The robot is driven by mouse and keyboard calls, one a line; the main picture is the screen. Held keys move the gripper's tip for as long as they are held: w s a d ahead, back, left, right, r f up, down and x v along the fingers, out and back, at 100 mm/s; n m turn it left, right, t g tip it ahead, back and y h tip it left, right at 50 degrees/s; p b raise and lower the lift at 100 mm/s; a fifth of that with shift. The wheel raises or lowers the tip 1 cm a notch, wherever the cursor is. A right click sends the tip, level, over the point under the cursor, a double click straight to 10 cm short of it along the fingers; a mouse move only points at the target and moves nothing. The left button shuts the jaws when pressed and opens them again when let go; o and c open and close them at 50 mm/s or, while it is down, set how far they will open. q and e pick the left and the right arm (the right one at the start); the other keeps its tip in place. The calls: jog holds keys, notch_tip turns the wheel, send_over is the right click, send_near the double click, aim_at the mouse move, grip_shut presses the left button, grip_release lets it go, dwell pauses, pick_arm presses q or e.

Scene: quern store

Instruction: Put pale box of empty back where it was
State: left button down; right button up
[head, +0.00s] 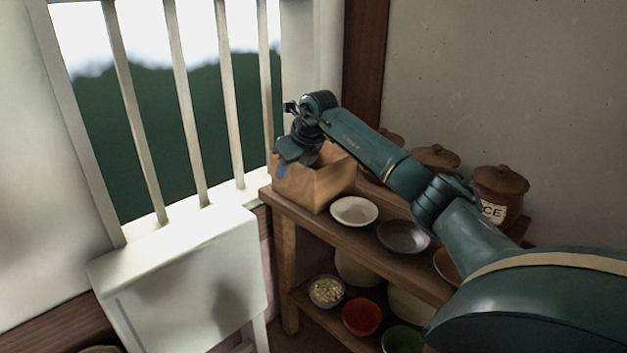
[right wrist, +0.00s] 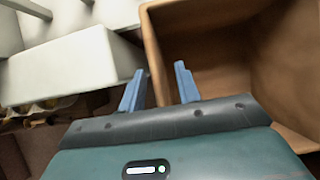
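A pale tan open-topped box (head: 316,187) stands on the left end of the wooden shelf's top board. My right gripper (head: 282,171) is at its left rim, fingers pointing down. In the right wrist view the box (right wrist: 215,60) looks empty in the part that shows. The right gripper (right wrist: 161,88) is open there, with one blue finger inside the box and the other outside its left wall. A gap shows between the wall and the inner finger. My arm hides part of the box in the head view. My left gripper is out of view.
The wooden shelf (head: 291,207) holds a cream bowl (head: 354,211), a grey bowl (head: 404,237) and lidded brown jars (head: 500,190). Lower are a red bowl (head: 362,316), a green bowl (head: 403,338) and a bowl of yellowish pieces (head: 326,291). A white block-like stand (head: 185,270) is left, under the barred window.

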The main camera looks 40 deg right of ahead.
jog(key=shift+f+p, duration=0.25)
jog(key=shift+p, duration=0.05)
dwell(0.5)
jog(key=shift+c, duration=0.4)
grip_shut()
jog(key=shift+r, duration=0.15)
dwell(0.8)
